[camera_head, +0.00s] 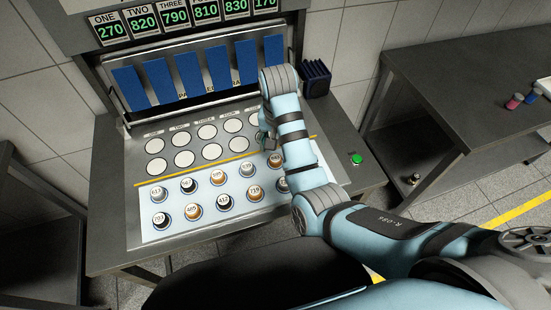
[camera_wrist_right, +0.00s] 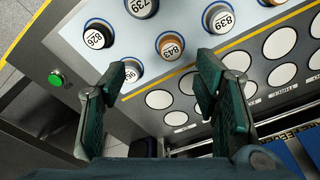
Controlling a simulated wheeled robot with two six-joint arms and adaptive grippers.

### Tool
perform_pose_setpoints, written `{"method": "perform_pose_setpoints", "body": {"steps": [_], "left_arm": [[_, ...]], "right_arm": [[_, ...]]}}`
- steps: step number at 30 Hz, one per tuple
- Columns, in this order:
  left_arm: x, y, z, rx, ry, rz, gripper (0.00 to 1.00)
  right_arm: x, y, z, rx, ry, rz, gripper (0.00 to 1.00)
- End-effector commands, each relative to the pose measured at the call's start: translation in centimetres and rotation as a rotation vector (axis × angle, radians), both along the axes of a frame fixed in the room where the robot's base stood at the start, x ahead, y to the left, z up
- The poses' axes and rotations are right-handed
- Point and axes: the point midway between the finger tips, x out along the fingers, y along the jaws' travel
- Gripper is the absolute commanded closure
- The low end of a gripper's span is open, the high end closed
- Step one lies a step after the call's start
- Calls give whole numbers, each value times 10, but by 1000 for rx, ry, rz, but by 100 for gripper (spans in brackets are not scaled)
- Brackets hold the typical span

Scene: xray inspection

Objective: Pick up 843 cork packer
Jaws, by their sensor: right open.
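The 843 cork packer (camera_head: 275,160) is a small round piece with an orange-brown rim and a white numbered top. It stands in the upper row of the pale tray area, partly hidden by my right arm in the head view. In the right wrist view the 843 packer (camera_wrist_right: 172,46) is just beyond the fingertips, between their directions. My right gripper (camera_head: 267,143) is over the panel close to it; in the wrist view the right gripper (camera_wrist_right: 163,69) is open, with nothing between its fingers. My left gripper is not in view.
Close neighbours are the 839 packer (camera_wrist_right: 218,18) and the 826 packer (camera_wrist_right: 98,35). Empty white circles (camera_head: 183,159) fill the panel's far half, past a yellow line. A green button (camera_head: 357,159) is at right, and blue flaps (camera_head: 161,81) hang behind.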

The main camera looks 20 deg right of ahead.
Motion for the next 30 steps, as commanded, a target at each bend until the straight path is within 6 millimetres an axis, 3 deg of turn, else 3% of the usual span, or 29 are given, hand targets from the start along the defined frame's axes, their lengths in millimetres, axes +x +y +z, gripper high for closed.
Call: {"method": "perform_pose_setpoints", "body": {"steps": [1,3,6,12,17,22,25,30], "left_arm": [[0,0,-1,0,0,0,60],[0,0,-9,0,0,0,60],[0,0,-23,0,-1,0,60],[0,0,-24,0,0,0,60],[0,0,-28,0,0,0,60],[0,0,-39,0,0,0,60],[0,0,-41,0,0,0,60],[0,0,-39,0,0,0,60]], "right_arm": [[7,7,12,-3,4,-8,44],[11,10,11,-6,10,-17,44],[13,9,-12,-8,15,-20,44],[19,5,-59,-8,12,-19,44],[25,4,-78,-6,9,-18,44],[37,1,-111,-6,10,-18,44],[38,1,-120,-6,8,-18,44],[38,1,-119,-5,7,-18,44]]}}
